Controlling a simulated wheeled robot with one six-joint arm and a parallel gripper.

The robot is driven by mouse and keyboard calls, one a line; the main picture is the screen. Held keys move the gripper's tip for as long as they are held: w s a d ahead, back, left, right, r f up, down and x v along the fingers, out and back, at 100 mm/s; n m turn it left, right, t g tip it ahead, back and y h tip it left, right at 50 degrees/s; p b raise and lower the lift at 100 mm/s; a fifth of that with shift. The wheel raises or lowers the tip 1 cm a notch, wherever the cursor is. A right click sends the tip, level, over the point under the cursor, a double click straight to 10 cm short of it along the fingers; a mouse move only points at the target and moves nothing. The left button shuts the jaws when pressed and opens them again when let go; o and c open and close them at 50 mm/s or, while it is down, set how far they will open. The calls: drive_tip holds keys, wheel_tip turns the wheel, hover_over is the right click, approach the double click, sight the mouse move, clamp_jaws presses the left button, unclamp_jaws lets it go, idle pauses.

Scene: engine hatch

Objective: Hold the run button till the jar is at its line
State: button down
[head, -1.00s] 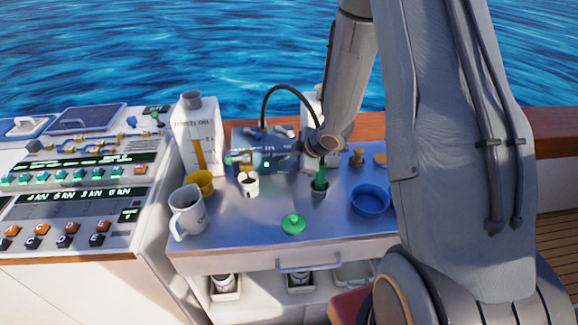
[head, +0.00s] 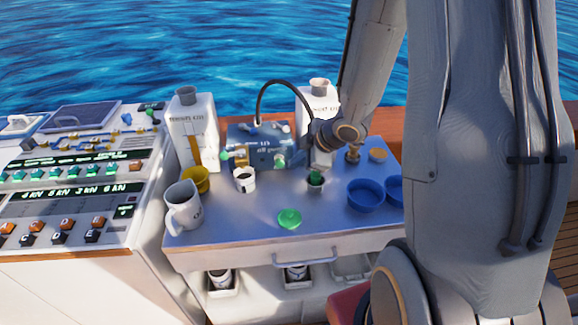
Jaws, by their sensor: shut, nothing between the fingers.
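A blue pump box (head: 256,151) stands at the back of the metal worktop, with a black hose arching above it. A pale green round part (head: 280,161) on its front right may be the run button; its lettering is too small to read. A small white jar (head: 245,184) with a dark mark stands in front of the box. Its line and level cannot be made out. My gripper (head: 320,163) is shut and empty, pointing down right of the box, over or beside a green object (head: 315,177) in a small holder. I cannot tell whether they touch.
A white pitcher (head: 182,212), yellow cup (head: 196,181) and green lid (head: 289,219) stand left and front. Blue bowls (head: 365,195) are at the right. White canisters (head: 191,120) flank the box. A control panel (head: 75,200) lies left.

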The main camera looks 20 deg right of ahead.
drive_tip(key=shift+v, duration=1.85)
drive_tip(key=s+a+r+m+g+h+b, duration=0.1)
drive_tip(key=s+a+m+g, duration=0.1)
drive_tip(key=s+m, duration=0.5)
drive_tip(key=s+a+r+m+g+h+b, duration=0.1)
drive_tip(key=s+a+r+m+g+h, duration=0.1)
drive_tip(key=s+m, duration=0.5)
drive_tip(key=shift+a+r+m+g+h, duration=0.2)
drive_tip(key=shift+r+m+g+h, duration=0.1)
drive_tip(key=shift+m+g, duration=0.2)
drive_tip(key=c, duration=2.5)
unclamp_jaws()
drive_tip(key=shift+s, duration=0.1)
